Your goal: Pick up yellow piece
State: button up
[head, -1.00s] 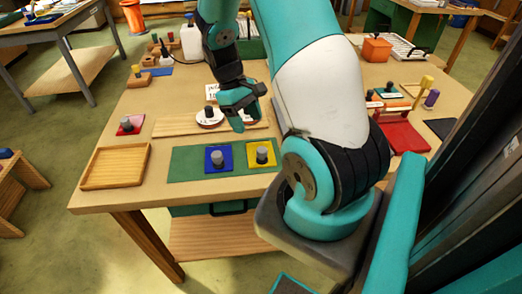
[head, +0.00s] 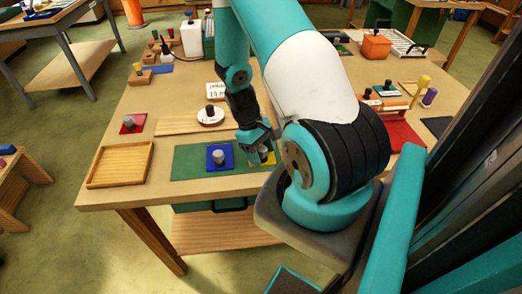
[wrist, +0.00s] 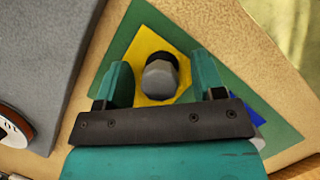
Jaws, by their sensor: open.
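The yellow piece (wrist: 146,52) is a flat yellow square with a grey knob (wrist: 159,79) standing on it. It lies on the green mat, and in the head view (head: 269,160) it is partly hidden by my gripper. My gripper (wrist: 162,80) is open, one finger on each side of the knob. In the head view my gripper (head: 258,150) points down over the yellow piece. I cannot tell how far above the mat the fingertips are.
A blue square piece with a grey knob (head: 218,158) lies close to the left on the green mat (head: 187,163). A wooden tray (head: 118,181) stands further left. A white round piece (head: 209,119) sits behind on a wooden board (head: 165,127).

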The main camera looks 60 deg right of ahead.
aim_at(261, 148)
jog(key=c, duration=1)
jog(key=shift+o, duration=0.2)
jog(key=shift+r, duration=0.1)
notch_tip(261, 148, up, 20)
jog(key=b, duration=0.1)
jog(key=shift+b, duration=0.4)
